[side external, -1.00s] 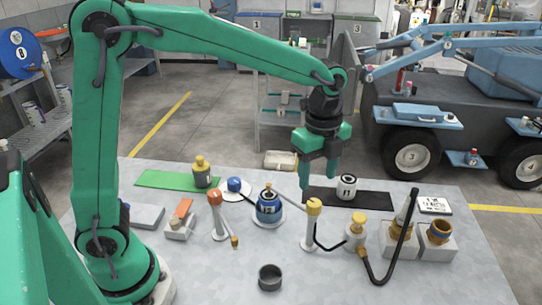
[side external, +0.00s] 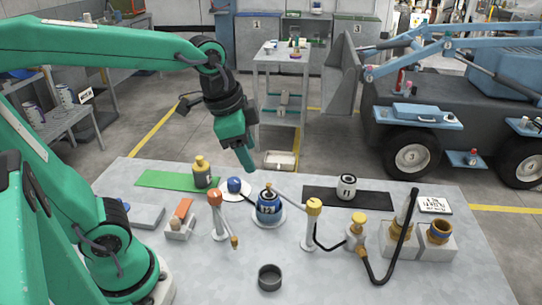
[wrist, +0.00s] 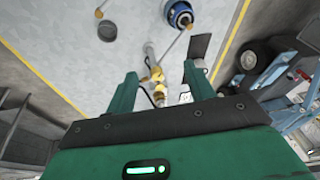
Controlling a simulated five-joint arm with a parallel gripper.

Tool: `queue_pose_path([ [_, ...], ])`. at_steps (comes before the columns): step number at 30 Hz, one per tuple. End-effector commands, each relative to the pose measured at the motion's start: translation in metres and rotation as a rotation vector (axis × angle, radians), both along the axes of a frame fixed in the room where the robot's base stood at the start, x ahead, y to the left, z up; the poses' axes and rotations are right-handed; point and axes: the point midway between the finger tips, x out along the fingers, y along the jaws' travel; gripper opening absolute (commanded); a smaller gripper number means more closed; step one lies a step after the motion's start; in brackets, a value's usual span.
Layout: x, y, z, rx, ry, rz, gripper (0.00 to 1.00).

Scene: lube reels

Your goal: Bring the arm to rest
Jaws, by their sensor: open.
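My gripper (side external: 250,160) is green and hangs above the back of the grey table (side external: 200,275) in the side external view, tilted and touching nothing there. In the wrist view its two fingers (wrist: 160,82) are spread apart with nothing held between them. Below it stand a blue canister with a white band (side external: 268,208) on a round base and a blue ball-like part (side external: 234,184) on a white disc.
A white canister (side external: 347,187) stands on a black mat (side external: 380,199). A yellow-capped canister (side external: 200,172) stands on a green mat (side external: 150,179). An orange-topped post (side external: 216,212), a yellow-topped post (side external: 312,225), a hose (side external: 402,240) and a dark cup (side external: 270,278) occupy the table. A blue vehicle (side external: 440,115) stands behind.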

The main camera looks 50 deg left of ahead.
Motion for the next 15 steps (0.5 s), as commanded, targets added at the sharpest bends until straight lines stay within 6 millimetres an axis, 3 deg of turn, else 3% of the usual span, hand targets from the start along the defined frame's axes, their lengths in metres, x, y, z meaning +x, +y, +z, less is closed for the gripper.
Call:
queue_pose_path([
  [9,-0.046,0.021,-0.005,-0.134,-0.113,0.385,0.53],
  [15,-0.060,0.027,-0.010,-0.192,-0.154,0.525,0.53],
])
